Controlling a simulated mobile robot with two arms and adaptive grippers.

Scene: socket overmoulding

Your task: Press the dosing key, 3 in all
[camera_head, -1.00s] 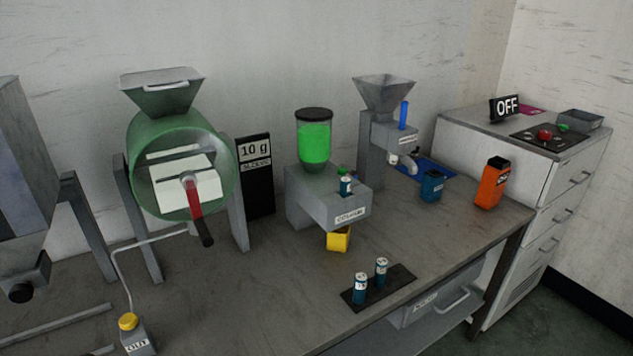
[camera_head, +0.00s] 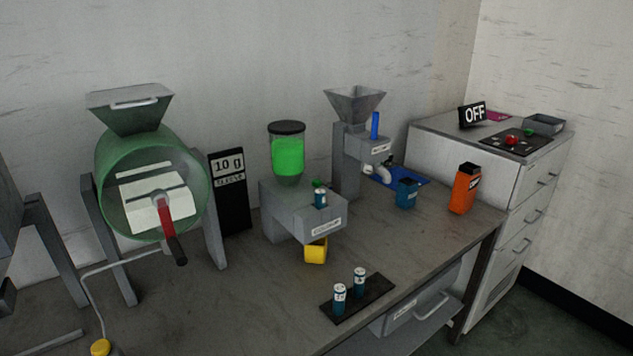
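A grey dosing machine (camera_head: 303,215) with a clear jar of green material (camera_head: 288,155) under a black lid stands mid-table. A small green button (camera_head: 318,184) shows on its top, beside a small blue can (camera_head: 320,199) set in it. A yellow block-like part (camera_head: 316,250) sits under its front edge. A second yellow button (camera_head: 100,347) shows at the bottom left, on a cable. I cannot tell which of these is the dosing key. A black display (camera_head: 229,190) reads "10 g". Neither of my grippers is in view.
Two blue cans (camera_head: 339,297) stand on a black strip (camera_head: 376,293) at the front. A green drum with a red-handled crank (camera_head: 166,215) stands left. A grey hopper machine (camera_head: 346,150), blue cup (camera_head: 406,194) and orange container (camera_head: 464,190) are right. A cabinet sign (camera_head: 472,115) reads "OFF".

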